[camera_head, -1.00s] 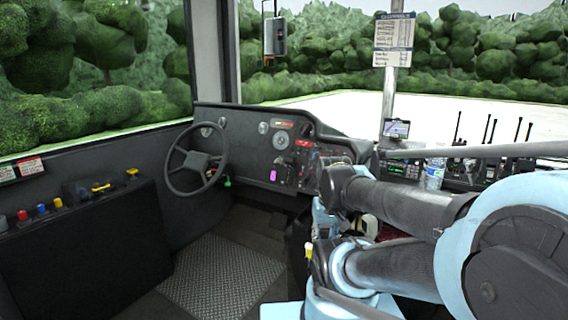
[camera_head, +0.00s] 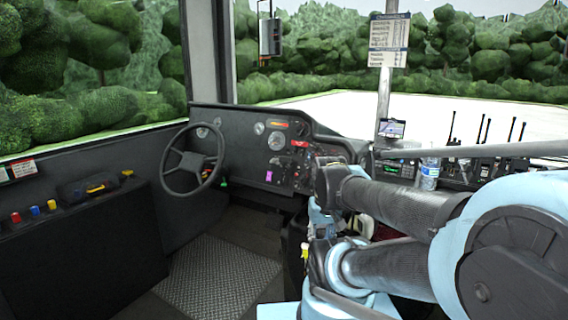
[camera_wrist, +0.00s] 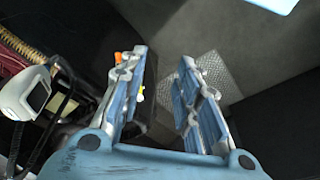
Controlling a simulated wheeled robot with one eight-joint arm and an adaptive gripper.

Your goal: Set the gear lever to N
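I cannot tell for certain which control is the gear lever. In the head view, a yellow handle (camera_head: 97,188) sits on the black side console (camera_head: 90,240) at left, and a small green-tipped control (camera_head: 223,182) is beside the steering wheel (camera_head: 190,160). My gripper (camera_wrist: 163,60) is open in the wrist view, with dark floor and no held thing between its fingers. In the head view my arm hides much of the area at lower right.
The dashboard (camera_head: 240,140) runs across the front. A bottle (camera_head: 430,174) and upright radio antennas (camera_head: 483,130) stand at right. A white handset (camera_wrist: 25,95) with dark cables is left of my gripper in the wrist view. The patterned floor plate (camera_head: 215,275) is clear.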

